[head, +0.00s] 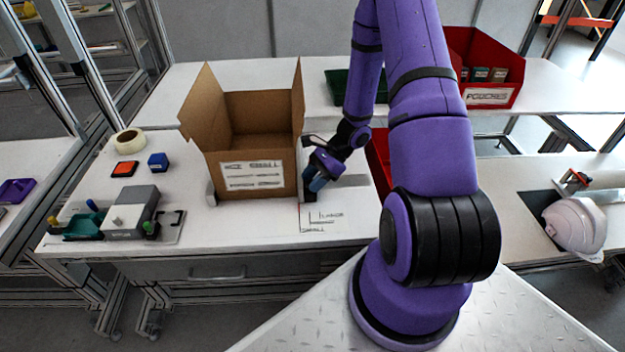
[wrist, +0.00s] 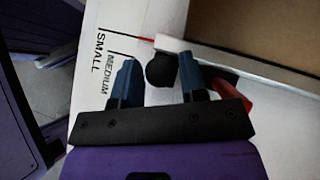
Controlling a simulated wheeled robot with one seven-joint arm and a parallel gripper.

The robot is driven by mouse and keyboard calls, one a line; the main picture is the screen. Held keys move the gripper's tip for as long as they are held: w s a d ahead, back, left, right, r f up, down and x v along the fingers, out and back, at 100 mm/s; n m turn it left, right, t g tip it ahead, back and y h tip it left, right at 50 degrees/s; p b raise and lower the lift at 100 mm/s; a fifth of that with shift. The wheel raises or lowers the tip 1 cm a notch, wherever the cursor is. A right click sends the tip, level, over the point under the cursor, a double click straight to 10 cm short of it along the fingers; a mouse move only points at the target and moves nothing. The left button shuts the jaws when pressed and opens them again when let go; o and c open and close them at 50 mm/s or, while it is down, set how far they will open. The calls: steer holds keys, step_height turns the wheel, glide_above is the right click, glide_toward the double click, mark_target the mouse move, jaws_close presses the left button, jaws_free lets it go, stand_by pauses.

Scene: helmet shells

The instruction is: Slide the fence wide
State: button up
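The fence (wrist: 172,44) shows in the wrist view as a pale bar along the cardboard box's side, with a round black knob (wrist: 160,70) and a thin red pointer (wrist: 145,38). The pointer lies near a black line by the printed words SMALL and MEDIUM (wrist: 112,75). In the head view my gripper (head: 316,184) is low beside the box's right side; the fence is mostly hidden there.
The open cardboard box (head: 250,175) stands left of my gripper. A red bin (head: 378,165) is close on the right, partly behind my arm. A green tray (head: 342,88) lies behind. A grey fixture (head: 133,215), blue block (head: 158,162) and tape roll (head: 130,141) are at left.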

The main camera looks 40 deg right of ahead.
jaws_close()
steer(key=s+d, duration=0.2)
steer(key=d, duration=0.1)
steer(key=s+d, duration=0.4)
steer(key=d, duration=0.1)
steer(key=shift+d, duration=0.35)
jaws_free()
steer(key=v, duration=1)
steer(key=shift+d+r, duration=0.25)
steer(key=shift+d, duration=0.05)
